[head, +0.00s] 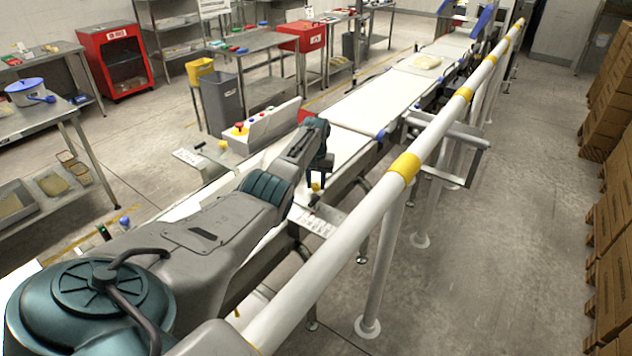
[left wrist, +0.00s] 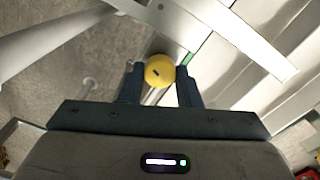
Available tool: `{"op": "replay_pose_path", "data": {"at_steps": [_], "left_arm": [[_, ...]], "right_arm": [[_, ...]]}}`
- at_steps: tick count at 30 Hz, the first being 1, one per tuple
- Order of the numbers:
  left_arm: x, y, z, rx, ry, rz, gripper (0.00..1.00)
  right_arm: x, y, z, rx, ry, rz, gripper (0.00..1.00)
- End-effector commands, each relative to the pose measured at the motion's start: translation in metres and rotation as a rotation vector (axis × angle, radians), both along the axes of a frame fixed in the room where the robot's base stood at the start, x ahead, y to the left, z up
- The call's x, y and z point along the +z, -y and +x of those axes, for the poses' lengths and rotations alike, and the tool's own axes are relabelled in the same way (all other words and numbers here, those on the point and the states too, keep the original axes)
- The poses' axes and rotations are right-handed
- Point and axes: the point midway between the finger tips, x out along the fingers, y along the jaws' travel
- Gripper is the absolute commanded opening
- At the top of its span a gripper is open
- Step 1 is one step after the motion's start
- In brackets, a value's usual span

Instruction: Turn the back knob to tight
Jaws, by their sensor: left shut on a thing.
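A round yellow knob (left wrist: 159,70) with a small dark mark on its face sits between the two dark fingers of my left gripper (left wrist: 160,84) in the left wrist view. In the head view my left gripper (head: 317,181) reaches down over the near side of the belt, with the yellow knob (head: 316,188) at its fingertips. The gripper is shut on this knob. A pale labelled plate (head: 314,223) lies just below it. Another small yellow knob (head: 223,145) shows on the far side of the belt, beside a pale plate (head: 188,157). My right gripper is not in view.
A white guard rail (head: 345,231) with yellow bands runs along the near side, close to my left arm. A control box (head: 262,127) with coloured buttons stands across the belt.

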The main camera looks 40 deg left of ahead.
Motion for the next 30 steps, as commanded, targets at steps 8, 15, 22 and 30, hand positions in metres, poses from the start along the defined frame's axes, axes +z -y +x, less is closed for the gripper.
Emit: {"op": "replay_pose_path", "data": {"at_steps": [8, 15, 22, 30], "left_arm": [[0.0011, 0.0000, 0.0006, -0.263, 0.002, 0.000, 0.08], [0.0011, -0.0002, 0.0007, -0.490, 0.002, 0.001, 0.08], [0.0011, -0.0004, 0.0007, -0.708, 0.003, 0.001, 0.08], [0.0011, -0.0006, 0.0007, -0.949, 0.003, 0.002, 0.08]], "right_arm": [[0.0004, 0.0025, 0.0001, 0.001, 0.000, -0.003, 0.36], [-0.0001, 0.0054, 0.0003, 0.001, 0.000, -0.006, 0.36], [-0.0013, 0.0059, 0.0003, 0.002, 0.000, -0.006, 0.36], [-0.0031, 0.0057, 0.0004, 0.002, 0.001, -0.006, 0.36]]}}
